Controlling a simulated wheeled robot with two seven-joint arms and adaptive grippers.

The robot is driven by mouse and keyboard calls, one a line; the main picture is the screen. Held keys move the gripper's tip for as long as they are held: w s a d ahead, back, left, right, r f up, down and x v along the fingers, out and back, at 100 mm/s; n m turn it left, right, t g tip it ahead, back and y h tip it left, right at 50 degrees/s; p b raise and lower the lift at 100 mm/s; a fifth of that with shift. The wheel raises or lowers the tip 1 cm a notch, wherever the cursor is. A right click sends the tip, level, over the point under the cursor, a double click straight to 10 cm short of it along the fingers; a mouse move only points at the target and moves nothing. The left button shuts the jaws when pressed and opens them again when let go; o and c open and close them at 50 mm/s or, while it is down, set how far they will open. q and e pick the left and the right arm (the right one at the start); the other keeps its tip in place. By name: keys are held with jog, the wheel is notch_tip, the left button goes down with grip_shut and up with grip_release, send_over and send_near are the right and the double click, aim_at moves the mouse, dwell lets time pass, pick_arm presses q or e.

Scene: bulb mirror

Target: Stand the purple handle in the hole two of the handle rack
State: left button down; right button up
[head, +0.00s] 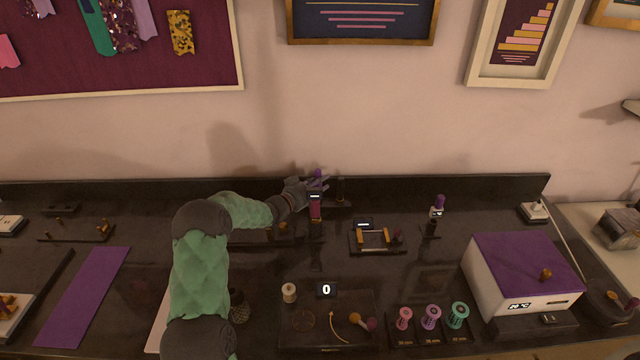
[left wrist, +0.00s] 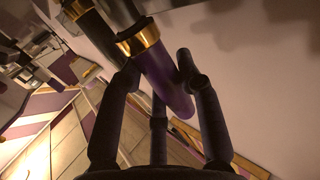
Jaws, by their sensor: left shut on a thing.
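The purple handle (left wrist: 165,80) is a dark purple rod with a gold collar, seen slanting between the fingers in the left wrist view. Its purple top (head: 318,174) shows above the gripper in the head view. My left gripper (head: 316,186) is shut on the handle near the back ledge of the bench; its fingers (left wrist: 160,95) surround the rod in the left wrist view. A dark upright with gold (head: 340,190) stands just right of the gripper; I cannot tell whether it is part of the handle rack. The rack's holes are not readable. My right gripper is not in view.
A small stand with a pink body (head: 315,210) stands just below the gripper. A black fixture with gold posts (head: 376,240) and a white-purple tool on a stand (head: 437,208) are to the right. A purple-topped box (head: 525,270) stands farther right.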

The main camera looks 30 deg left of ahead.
aim_at(320, 170)
pick_arm(q)
jog(key=shift+f+b, duration=0.85)
jog(key=shift+f, duration=0.45)
jog(key=shift+r, duration=0.25)
jog(key=shift+r+p, duration=0.7)
jog(key=shift+r, duration=0.1)
jog(key=shift+f+b, duration=0.7)
jog(key=shift+f, duration=0.3)
dwell(1.2)
jog(key=c, duration=0.8)
grip_release()
notch_tip(320, 170, up, 10)
